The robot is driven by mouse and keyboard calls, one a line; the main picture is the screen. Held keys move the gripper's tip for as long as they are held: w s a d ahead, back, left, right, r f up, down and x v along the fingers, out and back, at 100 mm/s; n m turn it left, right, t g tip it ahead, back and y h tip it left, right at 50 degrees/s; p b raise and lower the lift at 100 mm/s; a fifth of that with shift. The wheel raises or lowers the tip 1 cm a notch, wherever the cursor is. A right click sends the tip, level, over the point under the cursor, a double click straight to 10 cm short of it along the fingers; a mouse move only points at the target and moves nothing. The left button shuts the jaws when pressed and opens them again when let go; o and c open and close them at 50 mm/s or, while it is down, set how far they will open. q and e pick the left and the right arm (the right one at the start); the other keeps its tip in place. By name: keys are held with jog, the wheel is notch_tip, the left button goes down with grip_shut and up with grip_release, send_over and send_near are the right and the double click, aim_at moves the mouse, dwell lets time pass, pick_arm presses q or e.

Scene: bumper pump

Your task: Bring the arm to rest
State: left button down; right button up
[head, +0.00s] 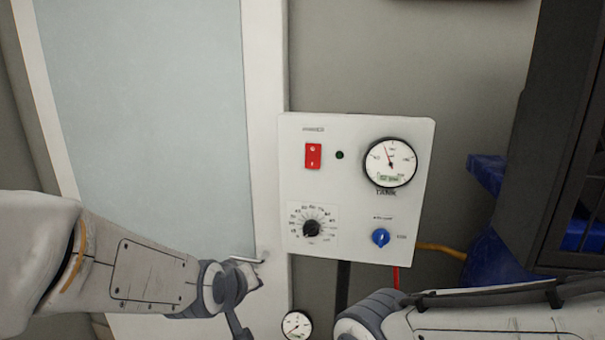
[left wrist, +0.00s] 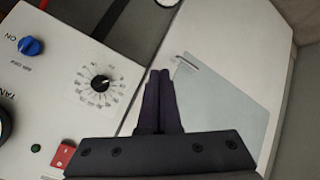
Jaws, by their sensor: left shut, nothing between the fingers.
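My left gripper (left wrist: 161,76) shows in the left wrist view with its two dark fingers together and nothing between them. It appears in front of the door and to the right of the control panel's dial in that view. In the head view my left arm comes in from the left and its wrist is low, left of the white control panel (head: 350,133); the fingers cannot be made out there. My right arm lies along the lower right, below the panel; its gripper is not in view.
The panel carries a red power switch (head: 313,155), a dark lamp (head: 339,155), a tank gauge (head: 390,164), a black dial (head: 312,228) and a blue knob (head: 380,237). A small gauge (head: 297,324) sits below. A door handle (head: 247,260) is near my left wrist. A dark rack (head: 560,130) stands right.

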pick_arm(q)
jog(key=s+a+f+m+g+y, duration=0.2)
jog(key=s+a+f+m+g, duration=0.4)
jog(key=s+a+f, duration=0.4)
jog(key=s+d+r+m+g+h+b, duration=0.1)
jog(key=s+d+m+g+b, duration=0.2)
jog(key=s+d, duration=1.1)
jog(key=s+m, duration=0.1)
jog(key=m, duration=0.2)
jog(key=shift+d+r+g, duration=0.3)
jog(key=shift+d+r, duration=0.05)
jog(key=shift+d, duration=0.05)
jog(key=shift+d+m, duration=0.1)
jog(key=shift+m, duration=0.2)
